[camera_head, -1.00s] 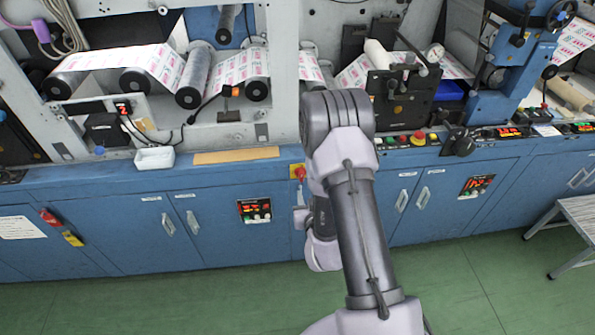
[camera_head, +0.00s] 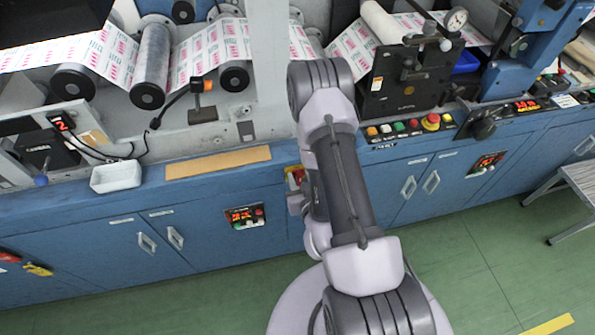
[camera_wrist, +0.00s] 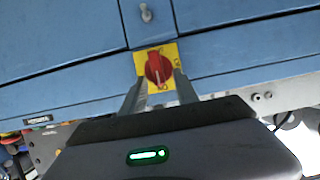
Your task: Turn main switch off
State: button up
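The main switch is a red rotary knob on a yellow plate. In the wrist view the knob (camera_wrist: 158,68) shows whole on the blue cabinet, with a pale mark at its lower end. My gripper (camera_wrist: 160,82) is open and empty, its two fingers pointing at the plate, one to each side of the knob. The right finger overlaps the plate's edge; I cannot tell if either touches. In the head view the yellow plate (camera_head: 293,174) shows only in part beside my arm, which hides most of the gripper.
Blue cabinets (camera_head: 204,232) run below the rewinder. A button panel (camera_head: 410,127) with a red mushroom button is to the right of my arm. A white tray (camera_head: 116,177) sits on the ledge at left. A metal step (camera_head: 580,182) stands at far right. Green floor in front is clear.

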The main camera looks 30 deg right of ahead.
grip_shut()
jog(key=shift+a, duration=0.1)
dwell(0.3)
jog(key=n+b, duration=0.1)
jog(key=n+h+b, duration=0.1)
jog(key=a+n+h+b, duration=0.1)
jog(key=shift+w+f+n+b, duration=0.15)
jog(key=shift+f+n+b, duration=0.15)
jog(key=shift+b, duration=0.05)
jog(key=n+h+b, duration=0.2)
jog(key=b, duration=0.1)
jog(key=a+n+b, duration=0.1)
jog(key=shift+w+f+n+h+b, duration=0.1)
jog(key=shift+f+n+h+b, duration=0.2)
jog(key=shift+f+n+h, duration=0.1)
jog(key=shift+a+f+n+t+h+b, duration=0.15)
jog(key=shift+n+h, duration=0.3)
jog(key=shift+n, duration=0.55)
jog(key=shift+d+f+n+t+h+b, duration=0.15)
jog(key=shift+n+h, duration=0.35)
jog(key=shift+n, duration=0.5)
jog(key=shift+a+f+n+t+h+b, duration=0.2)
jog(key=shift+n+h, duration=0.25)
jog(key=shift+n, duration=0.55)
